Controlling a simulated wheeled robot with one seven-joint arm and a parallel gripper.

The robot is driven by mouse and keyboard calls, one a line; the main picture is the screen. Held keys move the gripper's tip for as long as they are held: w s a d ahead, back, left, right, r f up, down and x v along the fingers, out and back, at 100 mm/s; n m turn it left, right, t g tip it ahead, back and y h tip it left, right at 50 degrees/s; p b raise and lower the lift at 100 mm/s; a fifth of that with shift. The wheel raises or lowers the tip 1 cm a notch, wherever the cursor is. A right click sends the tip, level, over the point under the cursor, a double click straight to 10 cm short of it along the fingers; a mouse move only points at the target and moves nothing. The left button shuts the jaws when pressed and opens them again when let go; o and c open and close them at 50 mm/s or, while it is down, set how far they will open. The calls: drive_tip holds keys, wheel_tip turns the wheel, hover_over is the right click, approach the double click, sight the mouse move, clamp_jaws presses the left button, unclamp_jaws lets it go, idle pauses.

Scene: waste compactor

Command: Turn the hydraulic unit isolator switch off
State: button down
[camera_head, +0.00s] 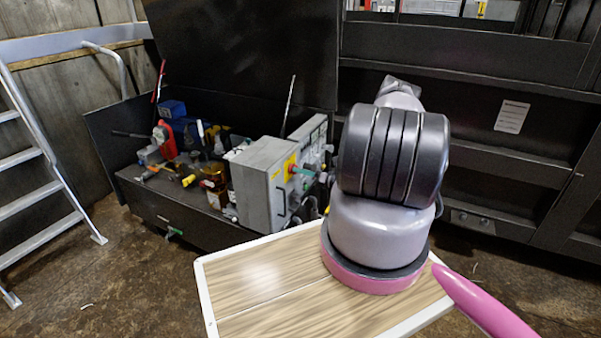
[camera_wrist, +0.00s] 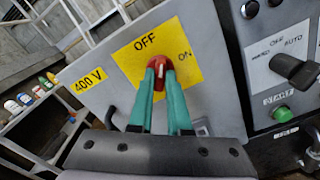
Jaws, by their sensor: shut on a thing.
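The isolator switch is a red rotary knob (camera_wrist: 161,68) on a yellow plate (camera_wrist: 128,62) with OFF at upper left and ON at upper right. The plate is on the front of a grey box (camera_head: 264,188), which stands on the hydraulic unit in the head view. My gripper (camera_wrist: 162,70) has teal fingers closed on the knob from both sides. The knob's pale mark points roughly up in the tilted wrist view, between the two words; its exact setting is hard to tell. In the head view my gripper (camera_head: 296,169) is small at the yellow plate, and the knob is mostly hidden.
Beside the box, a control panel has a black selector (camera_wrist: 295,70) and a green START button (camera_wrist: 283,114). Bottles and tools crowd the black cabinet (camera_head: 160,212). A ladder (camera_head: 45,150) stands left. A dark machine wall (camera_head: 500,150) is behind my arm.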

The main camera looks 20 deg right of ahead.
drive_tip(key=n, duration=0.6)
drive_tip(key=shift+f+n, duration=0.1)
drive_tip(key=shift+n, duration=0.2)
idle(0.4)
drive_tip(key=c, duration=0.9)
unclamp_jaws()
drive_tip(key=shift+o, duration=0.2)
drive_tip(key=v, duration=1.1)
